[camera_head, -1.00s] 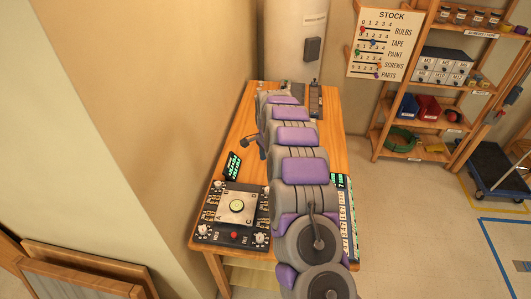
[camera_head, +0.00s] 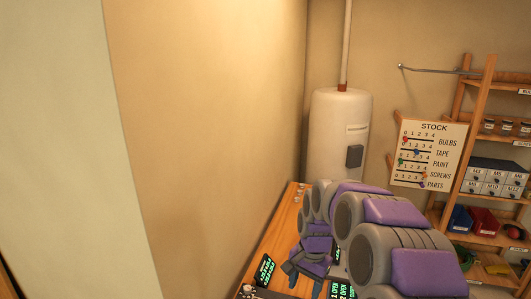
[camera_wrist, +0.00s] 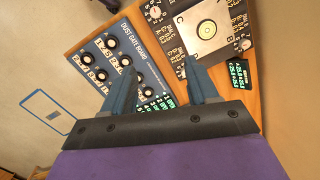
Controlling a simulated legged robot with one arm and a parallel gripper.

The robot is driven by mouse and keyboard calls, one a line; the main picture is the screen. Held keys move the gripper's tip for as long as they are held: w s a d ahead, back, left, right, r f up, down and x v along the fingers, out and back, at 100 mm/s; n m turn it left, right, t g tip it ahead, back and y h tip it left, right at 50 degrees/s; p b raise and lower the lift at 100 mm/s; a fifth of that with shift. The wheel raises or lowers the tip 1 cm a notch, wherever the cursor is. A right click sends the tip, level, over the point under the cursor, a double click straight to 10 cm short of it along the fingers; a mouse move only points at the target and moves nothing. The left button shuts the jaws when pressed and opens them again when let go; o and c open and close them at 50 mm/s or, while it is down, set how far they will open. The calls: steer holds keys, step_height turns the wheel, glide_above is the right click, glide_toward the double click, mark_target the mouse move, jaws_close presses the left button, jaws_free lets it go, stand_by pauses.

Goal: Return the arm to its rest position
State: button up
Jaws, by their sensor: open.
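My gripper (camera_head: 303,272) shows in the head view at the bottom middle, below my folded grey and purple arm, above the wooden workbench (camera_head: 279,232). In the wrist view my gripper (camera_wrist: 159,68) has two blue-grey fingers spread apart with nothing between them. Beyond the fingers lie a blue panel labelled "DUST GATE BOARD" (camera_wrist: 124,42) and a dark board with a pale square plate and round dial (camera_wrist: 207,30). The fingers look apart from both boards. My arm hides much of the bench in the head view.
A small green-lit display (camera_head: 265,269) stands on the bench's left side, near the tan wall (camera_head: 210,130). A white tank (camera_head: 335,130) stands behind the bench. A stock board (camera_head: 428,152) and wooden shelves with bins (camera_head: 482,222) are at the right.

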steer(key=s+d+f+n+b, duration=0.1)
steer(key=s+d+n+b, duration=0.1)
steer(key=s, duration=1.5)
steer(key=s+d+f+n+g+h+b, duration=0.1)
steer(key=s+n+b, duration=0.2)
steer(key=s, duration=1.5)
steer(key=shift+s+d+n, duration=0.3)
steer(key=shift+d+n, duration=0.1)
steer(key=shift+n, duration=0.7)
